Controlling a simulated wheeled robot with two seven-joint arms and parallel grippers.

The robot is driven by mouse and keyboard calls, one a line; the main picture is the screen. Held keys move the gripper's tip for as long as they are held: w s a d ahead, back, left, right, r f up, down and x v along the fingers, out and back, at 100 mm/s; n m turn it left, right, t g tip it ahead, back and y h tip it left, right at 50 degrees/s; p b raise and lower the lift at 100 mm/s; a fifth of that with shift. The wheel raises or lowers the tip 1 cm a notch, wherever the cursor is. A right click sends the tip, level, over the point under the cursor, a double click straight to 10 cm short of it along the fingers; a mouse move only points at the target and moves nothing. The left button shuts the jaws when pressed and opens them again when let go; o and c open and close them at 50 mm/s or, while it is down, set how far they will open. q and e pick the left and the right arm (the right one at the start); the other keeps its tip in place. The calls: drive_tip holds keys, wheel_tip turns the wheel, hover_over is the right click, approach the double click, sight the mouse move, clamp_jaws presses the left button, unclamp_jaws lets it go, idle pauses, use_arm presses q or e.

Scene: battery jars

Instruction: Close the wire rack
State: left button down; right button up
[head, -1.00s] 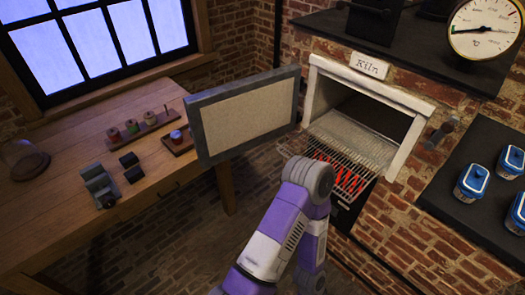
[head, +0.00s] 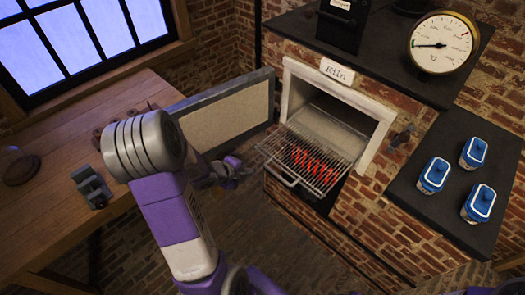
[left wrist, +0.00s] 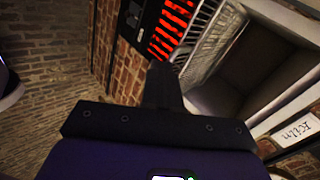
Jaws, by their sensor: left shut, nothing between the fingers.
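The wire rack (head: 318,152) sticks out of the kiln's mouth (head: 345,110), over red glowing bars (head: 312,165). It also shows in the left wrist view (left wrist: 212,45), with the kiln's dark chamber behind it. My left gripper (head: 245,172) is shut and empty, just outside the rack's front-left side. In the left wrist view its dark fingers (left wrist: 160,85) point toward the rack's outer end; I cannot tell whether they touch it. My right gripper is not in view.
The kiln door (head: 225,112) stands open to the left, beside my left arm. A wooden bench (head: 60,205) is at left. Several blue-lidded jars (head: 433,175) stand on a dark counter (head: 425,207) at right. A dial gauge (head: 443,43) is above. The floor before the kiln is clear.

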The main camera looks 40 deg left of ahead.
use_arm(q)
drive_tip(key=shift+w+a+f+m+b, duration=0.2)
drive_tip(key=shift+w+f+m+b, duration=0.35)
drive_tip(key=shift+w, duration=1.1)
drive_tip(key=shift+w+a+f+m+b, duration=0.2)
drive_tip(key=shift+w+f, duration=0.5)
drive_tip(key=shift+w, duration=0.95)
drive_tip(key=shift+w+a+f+m+b, duration=0.15)
drive_tip(key=shift+w+f+m+b, duration=0.4)
drive_tip(key=shift+w, duration=1.1)
drive_tip(key=shift+w+f+n, duration=0.1)
drive_tip(key=shift+n, duration=0.2)
